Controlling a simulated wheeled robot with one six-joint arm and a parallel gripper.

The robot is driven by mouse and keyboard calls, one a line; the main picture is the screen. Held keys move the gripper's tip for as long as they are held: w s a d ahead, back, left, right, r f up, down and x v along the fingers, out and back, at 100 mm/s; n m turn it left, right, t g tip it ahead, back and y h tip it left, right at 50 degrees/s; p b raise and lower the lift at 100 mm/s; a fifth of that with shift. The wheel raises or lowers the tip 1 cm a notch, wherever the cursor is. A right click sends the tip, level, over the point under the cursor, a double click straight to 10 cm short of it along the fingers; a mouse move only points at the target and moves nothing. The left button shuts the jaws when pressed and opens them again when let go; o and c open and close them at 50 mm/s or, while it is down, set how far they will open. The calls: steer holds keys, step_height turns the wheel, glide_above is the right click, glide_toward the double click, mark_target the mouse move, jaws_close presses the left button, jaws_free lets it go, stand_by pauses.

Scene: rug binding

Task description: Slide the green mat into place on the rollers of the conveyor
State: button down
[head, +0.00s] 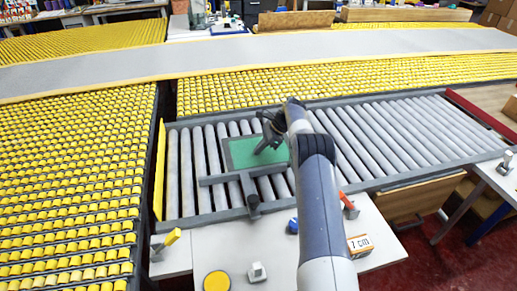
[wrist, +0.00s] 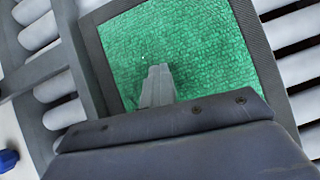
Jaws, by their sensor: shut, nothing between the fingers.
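The green mat (head: 241,153) lies on the grey rollers of the conveyor (head: 370,140), toward its left part. It has a dark border and a textured green face, seen close in the wrist view (wrist: 215,50). My gripper (head: 268,146) is over the mat, its fingers shut with nothing between them. In the wrist view the fingertips (wrist: 157,72) point down at the mat's green face. I cannot tell whether they touch it. A grey T-shaped bar (head: 225,178) lies across the rollers along the mat's near side. My arm hides part of the mat's right side.
A yellow plate (head: 160,170) stands at the conveyor's left end and a red bar (head: 480,110) at its right end. A white table in front holds a yellow disc (head: 216,281), a blue object (head: 293,225) and a box (head: 360,244). Rollers right of my arm are bare.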

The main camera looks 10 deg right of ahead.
mark_target(283, 152)
steer(key=shift+s+a+r+p, duration=0.15)
steer(key=shift+s+r+p, duration=0.05)
steer(key=shift+r+p, duration=0.1)
steer(key=d, duration=0.7)
steer(key=s+d, duration=0.1)
steer(key=d, duration=0.2)
steer(key=shift+d+r, duration=0.3)
steer(key=shift+d, duration=0.1)
steer(key=shift+s+d+f, duration=0.1)
steer(key=shift+d+f, duration=0.05)
steer(key=shift+d, duration=0.55)
steer(key=shift+f, duration=0.1)
